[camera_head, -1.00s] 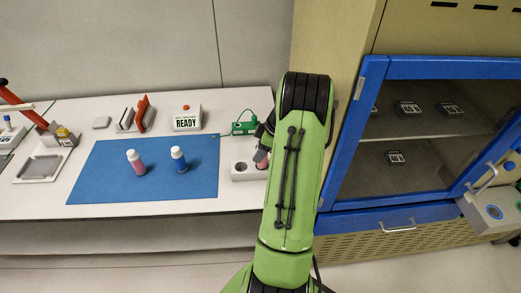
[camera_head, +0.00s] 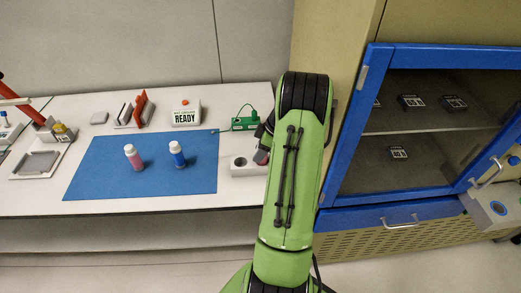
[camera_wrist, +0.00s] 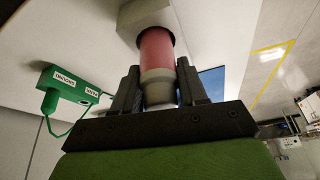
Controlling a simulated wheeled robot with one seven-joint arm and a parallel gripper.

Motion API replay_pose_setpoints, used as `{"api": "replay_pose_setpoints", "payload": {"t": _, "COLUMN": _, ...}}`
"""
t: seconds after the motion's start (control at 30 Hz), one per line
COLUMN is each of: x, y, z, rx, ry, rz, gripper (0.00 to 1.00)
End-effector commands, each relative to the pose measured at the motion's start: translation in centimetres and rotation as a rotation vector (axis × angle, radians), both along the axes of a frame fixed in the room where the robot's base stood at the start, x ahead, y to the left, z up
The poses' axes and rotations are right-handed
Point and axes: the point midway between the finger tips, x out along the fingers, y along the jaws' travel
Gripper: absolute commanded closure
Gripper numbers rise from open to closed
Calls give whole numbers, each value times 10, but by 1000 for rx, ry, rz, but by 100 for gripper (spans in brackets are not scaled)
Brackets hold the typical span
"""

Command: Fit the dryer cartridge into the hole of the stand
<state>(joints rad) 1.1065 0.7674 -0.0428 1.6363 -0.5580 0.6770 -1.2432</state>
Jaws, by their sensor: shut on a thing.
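The dryer cartridge is a pink cylinder with a grey end, seen in the wrist view (camera_wrist: 157,52). My gripper (camera_wrist: 159,76) is shut on its grey end, one dark finger on each side. The cartridge's far pink end meets the pale stand (camera_wrist: 142,14) at a dark round edge, apparently in or at a hole; its depth is unclear. In the head view, the white stand (camera_head: 240,171) sits at the bench's right end with one open hole showing at its left. My arm hides the stand's right part and most of the gripper.
A green box (camera_head: 245,123) with a cable stands behind the stand. A blue-framed cabinet (camera_head: 345,150) stands close to the right of my arm.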

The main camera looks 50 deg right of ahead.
Motion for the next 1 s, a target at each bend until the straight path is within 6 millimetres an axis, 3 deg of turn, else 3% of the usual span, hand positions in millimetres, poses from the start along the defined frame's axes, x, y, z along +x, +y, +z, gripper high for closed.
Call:
{"api": "replay_pose_setpoints", "payload": {"t": 0.27, "x": 0, "y": 0, "z": -8, "rx": 0, "ry": 0, "rz": 0, "gripper": 91}}
{"api": "replay_pose_setpoints", "payload": {"t": 0.3, "x": 0, "y": 0, "z": -7, "rx": 0, "ry": 0, "rz": 0, "gripper": 52}}
{"api": "replay_pose_setpoints", "payload": {"t": 0.47, "x": 0, "y": 0, "z": -6, "rx": 0, "ry": 0, "rz": 0, "gripper": 28}}
{"api": "replay_pose_setpoints", "payload": {"t": 0.77, "x": 0, "y": 0, "z": -3, "rx": -1, "ry": -1, "rz": 1, "gripper": 28}}
{"api": "replay_pose_setpoints", "payload": {"t": 0.87, "x": 0, "y": -1, "z": 13, "rx": -3, "ry": -1, "rz": 0, "gripper": 28}}
{"api": "replay_pose_setpoints", "payload": {"t": 1.0, "x": 0, "y": -1, "z": 49, "rx": -5, "ry": -3, "rz": 1, "gripper": 28}}
